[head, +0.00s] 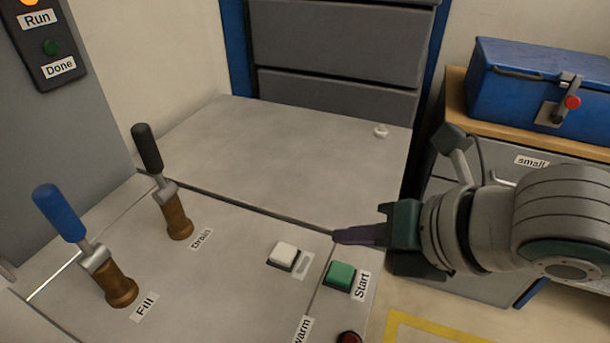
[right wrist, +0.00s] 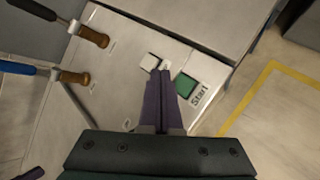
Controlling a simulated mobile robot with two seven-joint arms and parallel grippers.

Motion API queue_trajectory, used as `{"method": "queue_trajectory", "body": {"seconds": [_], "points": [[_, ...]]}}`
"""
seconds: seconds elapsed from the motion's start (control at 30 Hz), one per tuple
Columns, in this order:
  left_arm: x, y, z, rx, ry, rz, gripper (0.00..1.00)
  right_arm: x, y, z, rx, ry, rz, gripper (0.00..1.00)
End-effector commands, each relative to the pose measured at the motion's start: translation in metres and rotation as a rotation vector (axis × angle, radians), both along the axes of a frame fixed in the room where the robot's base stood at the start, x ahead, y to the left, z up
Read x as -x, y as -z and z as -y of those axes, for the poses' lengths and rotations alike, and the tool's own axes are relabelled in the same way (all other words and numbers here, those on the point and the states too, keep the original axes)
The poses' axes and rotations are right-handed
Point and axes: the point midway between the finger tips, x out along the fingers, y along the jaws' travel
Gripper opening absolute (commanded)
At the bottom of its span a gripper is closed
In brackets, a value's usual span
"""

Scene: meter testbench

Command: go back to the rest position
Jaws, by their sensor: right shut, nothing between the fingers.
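My right gripper (head: 340,237) comes in from the right in the head view. Its dark fingers are together and empty, pointing left above the test bench panel (head: 235,265). The fingertips are near the green Start button (head: 341,274) and the white button (head: 284,254). In the right wrist view the shut fingers (right wrist: 161,75) reach toward the white button (right wrist: 149,62), with the green Start button (right wrist: 187,88) just to the right. I cannot tell whether the fingers touch the panel. My left gripper is not in the head view.
The blue-handled Fill lever (head: 60,212) and black-handled Drain lever (head: 147,148) stand on the panel's left. A red button (head: 349,338) is at the bottom edge. A blue toolbox (head: 520,80) sits on a cabinet at right. An indicator box (head: 45,45) shows a lit lamp above Run.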

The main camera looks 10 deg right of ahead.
Motion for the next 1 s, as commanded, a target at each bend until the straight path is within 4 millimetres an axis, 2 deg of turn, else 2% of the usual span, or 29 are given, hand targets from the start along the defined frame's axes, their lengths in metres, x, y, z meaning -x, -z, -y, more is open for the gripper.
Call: {"method": "queue_trajectory", "body": {"seconds": [0.17, 0.27, 0.37, 0.43, 0.5, 0.57, 0.7, 0.77, 0.93, 0.97, 1.0], "points": [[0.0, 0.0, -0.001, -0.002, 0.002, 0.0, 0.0, 0.001, 0.0, -0.001, -0.007, 0.005, -0.005, 0.0], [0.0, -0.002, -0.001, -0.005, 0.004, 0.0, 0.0, 0.01, -0.003, -0.013, -0.074, 0.069, -0.052, 0.0], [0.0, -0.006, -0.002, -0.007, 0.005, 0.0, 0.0, 0.03, -0.012, -0.034, -0.238, 0.251, -0.177, 0.0], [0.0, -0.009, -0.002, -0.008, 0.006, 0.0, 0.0, 0.048, -0.022, -0.044, -0.395, 0.465, -0.303, 0.0], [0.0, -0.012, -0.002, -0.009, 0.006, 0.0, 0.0, 0.065, -0.033, -0.044, -0.562, 0.73, -0.433, 0.0], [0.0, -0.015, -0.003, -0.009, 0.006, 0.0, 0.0, 0.08, -0.039, -0.036, -0.688, 0.968, -0.529, 0.0], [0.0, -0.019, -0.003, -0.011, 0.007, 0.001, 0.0, 0.116, -0.047, -0.002, -0.912, 1.492, -0.672, 0.0], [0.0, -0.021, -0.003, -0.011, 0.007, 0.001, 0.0, 0.133, -0.048, 0.015, -0.987, 1.705, -0.701, 0.0], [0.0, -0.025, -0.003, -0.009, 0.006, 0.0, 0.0, 0.191, -0.053, 0.062, -1.153, 2.296, -0.684, 0.0], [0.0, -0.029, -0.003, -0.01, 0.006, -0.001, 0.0, 0.2, -0.057, 0.069, -1.174, 2.384, -0.664, 0.0], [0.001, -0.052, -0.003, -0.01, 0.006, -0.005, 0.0, 0.194, -0.082, 0.067, -1.172, 2.351, -0.668, 0.0]]}}
